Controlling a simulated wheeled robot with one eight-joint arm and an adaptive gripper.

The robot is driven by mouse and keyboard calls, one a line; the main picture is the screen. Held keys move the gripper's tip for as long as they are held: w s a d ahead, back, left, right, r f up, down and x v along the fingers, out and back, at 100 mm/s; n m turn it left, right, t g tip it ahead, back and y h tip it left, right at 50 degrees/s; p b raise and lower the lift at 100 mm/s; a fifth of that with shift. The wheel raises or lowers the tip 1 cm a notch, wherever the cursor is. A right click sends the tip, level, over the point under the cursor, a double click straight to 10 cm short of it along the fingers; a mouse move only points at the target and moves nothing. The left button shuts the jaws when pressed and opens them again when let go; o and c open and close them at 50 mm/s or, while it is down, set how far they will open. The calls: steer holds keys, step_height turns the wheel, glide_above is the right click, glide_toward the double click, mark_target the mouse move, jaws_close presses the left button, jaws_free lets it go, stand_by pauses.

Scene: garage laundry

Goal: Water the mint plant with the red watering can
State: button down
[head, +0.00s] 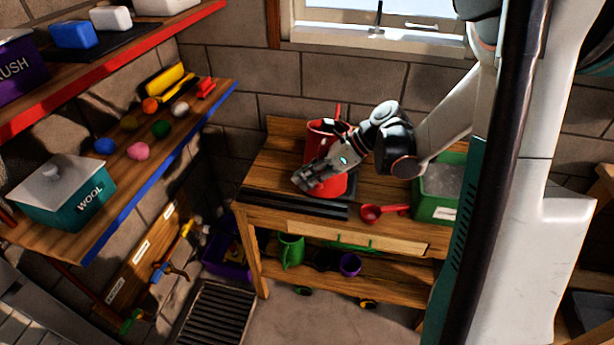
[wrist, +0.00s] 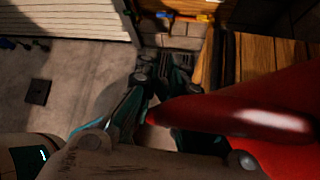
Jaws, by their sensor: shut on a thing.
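The red watering can (head: 328,186) is at the workbench, partly hidden behind my gripper. My gripper (head: 308,177) is in front of it and shut on it; the exact grip point is hard to see. In the wrist view the can's glossy red body (wrist: 275,112) fills the right side, and my gripper's dark fingers (wrist: 160,105) close against a red part of it. I cannot tell whether the can touches the bench top. I cannot make out a mint plant in either view.
The wooden workbench (head: 275,166) holds a red scoop (head: 372,213) and a green bin (head: 437,207) of grey material. A green jug (head: 291,250) and purple pot (head: 350,264) stand on its lower shelf. Wall shelves (head: 205,118) are at left. A floor grate (head: 215,313) lies in front.

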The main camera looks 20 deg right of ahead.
step_height(320, 180, up, 8)
steer(key=m+g+y+p, duration=0.1)
steer(key=g+p, duration=0.1)
steer(key=p, duration=0.1)
steer(key=shift+w+d+m+y, duration=0.2)
steer(key=shift+w+m+y, duration=0.1)
steer(key=shift+w, duration=0.05)
stand_by(0.4)
steer(key=shift+f, duration=0.1)
steer(key=shift+r, duration=0.2)
stand_by(0.8)
steer(key=shift+w+d+r+g+y+p, duration=0.15)
steer(key=shift+r+p, duration=0.2)
steer(key=shift+r, duration=0.3)
steer(key=shift+w+d+r+g+y+p, duration=0.15)
steer(key=shift+r+p, duration=0.15)
steer(key=shift+r, duration=0.3)
steer(key=shift+a+r+m, duration=0.1)
steer(key=shift+r+m, duration=0.05)
steer(key=shift+m, duration=0.15)
steer(key=shift+w+d+r+g+y+p, duration=0.15)
steer(key=shift+w+r+p, duration=0.1)
steer(key=shift+r, duration=0.4)
steer(key=shift+w+d+r+g+y+p, duration=0.15)
steer(key=shift+r+p, duration=0.1)
steer(key=shift+r, duration=0.35)
stand_by(0.3)
steer(key=shift+r, duration=0.2)
